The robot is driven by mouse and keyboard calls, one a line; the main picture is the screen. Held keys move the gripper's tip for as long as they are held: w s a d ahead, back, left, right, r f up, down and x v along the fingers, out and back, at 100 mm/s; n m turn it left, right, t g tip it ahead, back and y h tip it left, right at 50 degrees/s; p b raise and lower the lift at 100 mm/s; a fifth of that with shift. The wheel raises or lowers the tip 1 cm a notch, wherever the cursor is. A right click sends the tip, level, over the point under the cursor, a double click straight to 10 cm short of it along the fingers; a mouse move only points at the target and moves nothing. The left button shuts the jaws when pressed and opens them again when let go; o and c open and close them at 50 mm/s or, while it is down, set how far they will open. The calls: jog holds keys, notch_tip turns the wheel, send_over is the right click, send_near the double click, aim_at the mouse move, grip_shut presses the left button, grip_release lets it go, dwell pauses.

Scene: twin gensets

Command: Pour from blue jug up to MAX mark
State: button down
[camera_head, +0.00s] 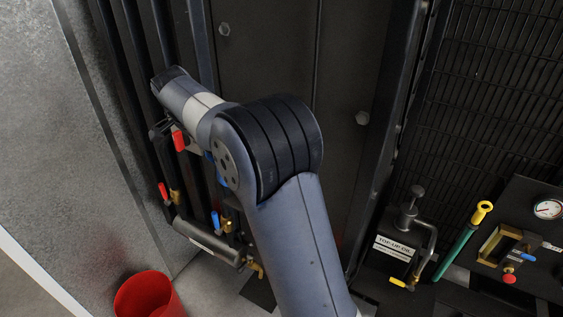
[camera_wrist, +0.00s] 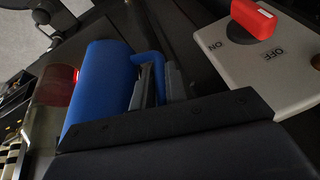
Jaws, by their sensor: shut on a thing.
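The blue jug (camera_wrist: 95,88) lies across the left half of the wrist view, and its body looks tilted in the picture. My gripper (camera_wrist: 155,84) is shut on the jug's handle (camera_wrist: 150,58). A reddish, partly see-through cylinder (camera_wrist: 54,88) shows just beyond the jug at the left; I cannot tell whether they touch. No MAX mark or liquid stream can be made out. The jug's mouth is not clear. In the head view my arm hides my gripper; a small blue patch beside the arm cannot be identified surely.
A grey switch box (camera_wrist: 265,62) with a red ON/OFF knob (camera_wrist: 253,18) stands close at right in the wrist view. In the head view, pipes with red and blue valve handles (camera_head: 215,221) lie behind my arm. A red bucket (camera_head: 150,298) and a TOP-UP OIL unit (camera_head: 394,247) stand below.

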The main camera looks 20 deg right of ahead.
jog(key=s+d+r+t+y, duration=0.2)
jog(key=r+t, duration=0.1)
jog(key=r, duration=0.2)
jog(key=s+d+r+m+t+y, duration=0.1)
jog(key=s+d+r+t+y, duration=0.1)
jog(key=s+r, duration=0.1)
jog(key=shift+d+r+m+t+y, duration=0.3)
jog(key=shift+r+t+y, duration=0.1)
jog(key=shift+r, duration=0.45)
jog(key=shift+s+d+r+t+y, duration=0.2)
jog(key=shift+s+r+t, duration=0.1)
jog(key=shift+r, duration=0.15)
jog(key=shift+s+d+r+t+y, duration=0.2)
jog(key=shift+r+t, duration=0.1)
jog(key=shift+r, duration=0.1)
dwell(0.4)
jog(key=shift+s+d+r+m+t+y+b, duration=0.2)
jog(key=shift+r+m+t+y+b, duration=0.15)
jog(key=shift+b, duration=0.2)
dwell(0.9)
jog(key=shift+s+d+r+m+t+y+b, duration=0.3)
jog(key=shift+s+d+r+t+b, duration=0.5)
jog(key=shift+b, duration=2.55)
